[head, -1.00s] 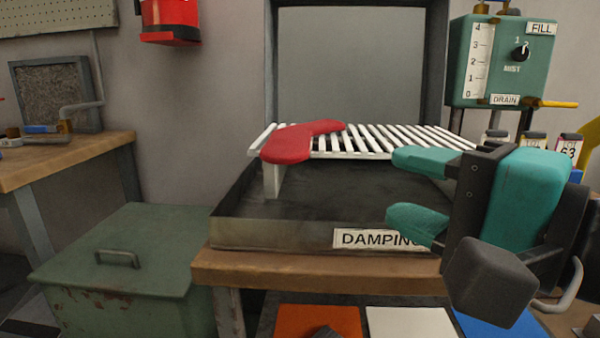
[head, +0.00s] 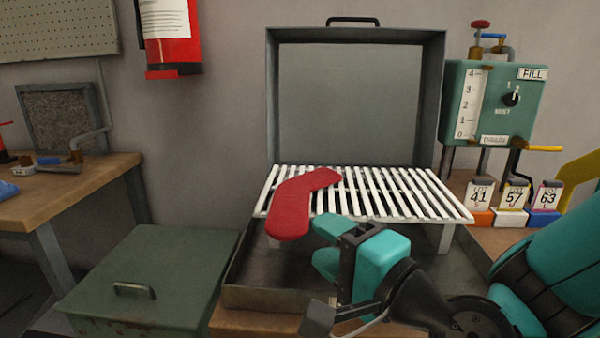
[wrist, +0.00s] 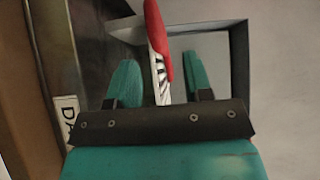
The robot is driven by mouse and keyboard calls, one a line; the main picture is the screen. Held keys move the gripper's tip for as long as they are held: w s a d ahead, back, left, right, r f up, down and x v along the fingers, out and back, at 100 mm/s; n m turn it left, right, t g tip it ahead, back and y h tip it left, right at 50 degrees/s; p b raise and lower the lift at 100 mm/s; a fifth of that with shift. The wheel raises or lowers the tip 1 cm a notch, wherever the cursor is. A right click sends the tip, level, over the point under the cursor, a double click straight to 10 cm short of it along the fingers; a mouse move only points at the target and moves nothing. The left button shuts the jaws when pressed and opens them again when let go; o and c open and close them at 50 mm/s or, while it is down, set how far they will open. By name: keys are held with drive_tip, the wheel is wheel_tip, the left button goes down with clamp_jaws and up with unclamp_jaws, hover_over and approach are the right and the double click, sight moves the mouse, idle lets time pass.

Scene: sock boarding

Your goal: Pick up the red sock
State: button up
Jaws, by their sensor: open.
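The red sock (head: 300,203) lies bent on the left part of a white slatted rack (head: 415,203), its front end hanging over the rack's near edge. My gripper (head: 328,246) is in front of and a little below the rack's near edge, just right of the sock's front end. In the wrist view the red sock (wrist: 160,38) and the edge of the slats (wrist: 161,80) show between my two teal fingers (wrist: 160,78), beyond their tips. The fingers are apart and hold nothing.
The rack stands in a dark tray (head: 256,272) with a raised lid (head: 355,100) behind. A green tank (head: 500,105) and several lot tags (head: 514,200) are at the right. A closed green bin (head: 150,270) stands at the left.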

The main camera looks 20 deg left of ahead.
sight(292, 215)
drive_tip(key=p+x, duration=0.1)
drive_tip(key=x, duration=0.1)
drive_tip(key=shift+w+a+r, duration=0.1)
drive_tip(key=shift+w+a, duration=0.05)
drive_tip(key=shift+a, duration=0.05)
drive_tip(key=p+x, duration=0.4)
drive_tip(key=p, duration=0.1)
drive_tip(key=shift+w+a, duration=0.1)
drive_tip(key=shift+a, duration=0.1)
drive_tip(key=shift+w+a+f+p, duration=0.25)
drive_tip(key=shift+w+a+p, duration=0.05)
drive_tip(key=shift+a+p, duration=0.05)
drive_tip(key=shift+c, duration=0.4)
drive_tip(key=c, duration=0.7)
